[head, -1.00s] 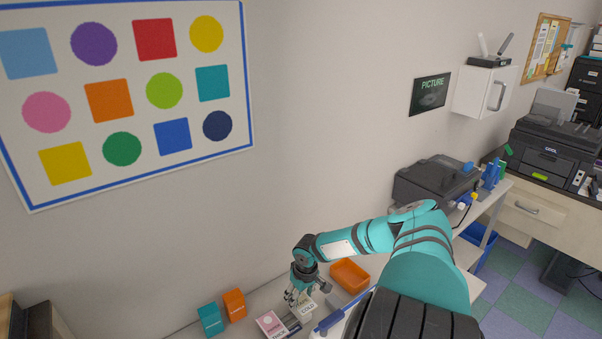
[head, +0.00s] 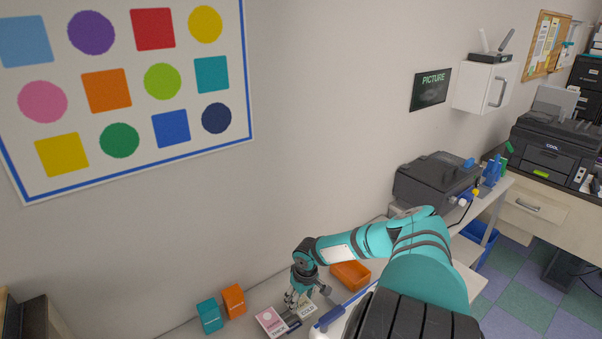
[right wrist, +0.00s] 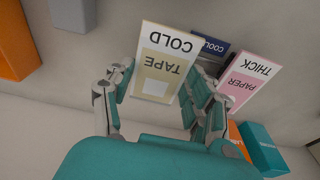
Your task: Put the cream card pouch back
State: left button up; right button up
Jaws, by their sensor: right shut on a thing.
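The cream card pouch (right wrist: 165,65), lettered COLD and TAPE, is between the fingers of my right gripper (right wrist: 157,92) in the right wrist view. The gripper is shut on it. In the head view, the pouch (head: 307,311) shows just below my right gripper (head: 298,300), low over the counter and beside a pink pouch (head: 270,321). I cannot tell whether its lower edge touches anything. The pink pouch, lettered THICK and PAPER, also shows in the right wrist view (right wrist: 243,82), next to a dark blue pouch (right wrist: 210,47) partly hidden behind the cream one. My left gripper is out of view.
A teal box (head: 210,316) and an orange box (head: 234,302) stand left of the pouches. An orange tray (head: 351,275) lies to the right of my gripper. The wall is close behind.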

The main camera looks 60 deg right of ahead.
aim_at(305, 307)
jog(key=shift+f, duration=0.35)
jog(key=o, duration=1.5)
jog(key=shift+r, duration=0.3)
notch_tip(305, 307, up, 11)
jog(key=s, duration=0.1)
jog(key=shift+s+a+r, duration=0.15)
jog(key=shift+s+a, duration=0.15)
jog(key=shift+a, duration=0.1)
